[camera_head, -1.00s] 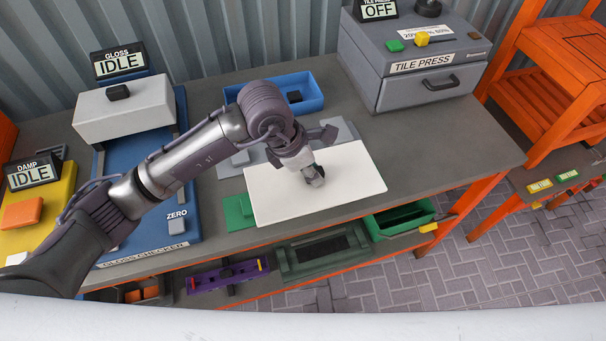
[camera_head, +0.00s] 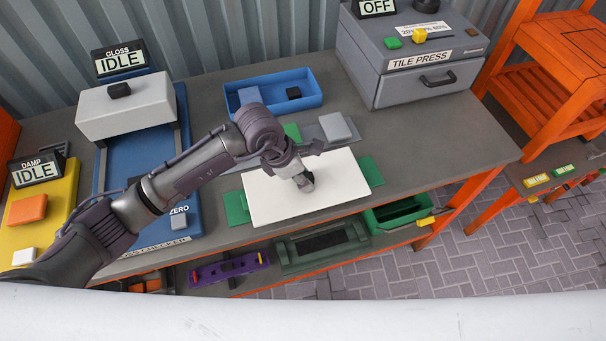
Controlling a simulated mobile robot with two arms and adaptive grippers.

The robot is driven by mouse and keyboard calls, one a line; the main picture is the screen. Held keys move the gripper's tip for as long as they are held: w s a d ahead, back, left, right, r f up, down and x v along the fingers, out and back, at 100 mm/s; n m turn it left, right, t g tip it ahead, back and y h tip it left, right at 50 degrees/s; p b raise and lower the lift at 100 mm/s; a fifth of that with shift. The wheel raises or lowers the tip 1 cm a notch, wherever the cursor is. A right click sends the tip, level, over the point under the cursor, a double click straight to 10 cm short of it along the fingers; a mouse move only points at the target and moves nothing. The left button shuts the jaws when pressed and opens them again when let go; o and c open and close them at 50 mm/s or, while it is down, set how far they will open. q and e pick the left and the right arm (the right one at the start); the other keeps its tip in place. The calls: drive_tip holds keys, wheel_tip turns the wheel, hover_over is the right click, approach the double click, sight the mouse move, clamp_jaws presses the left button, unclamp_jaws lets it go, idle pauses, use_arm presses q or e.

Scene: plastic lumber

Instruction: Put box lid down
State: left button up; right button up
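A flat white panel (camera_head: 275,203), which I take to be the box lid, lies level over a green base (camera_head: 371,171) at the bench's front middle. Green shows at its left and right ends. My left gripper (camera_head: 304,183) comes down on the middle of the panel. Its fingers look closed on a small part there, mostly hidden by the fingers. Whether the panel rests on the base or hangs just above it, I cannot tell. My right gripper is out of view.
Behind the panel are a grey plate with a light block (camera_head: 335,127) and a blue tray (camera_head: 273,84). The gloss checker (camera_head: 127,106) stands left, the tile press (camera_head: 420,75) back right. A green bin (camera_head: 398,216) sits below the front edge. Bench space is free at right.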

use_arm(q)
drive_tip(key=shift+o, duration=1.1)
drive_tip(key=shift+r, duration=0.2)
drive_tip(key=shift+a+r, duration=0.15)
drive_tip(key=shift+r, duration=0.1)
drive_tip(key=b+v, duration=0.3)
drive_tip(key=v, duration=0.8)
drive_tip(key=shift+r, duration=0.2)
drive_tip(key=shift+s, duration=0.1)
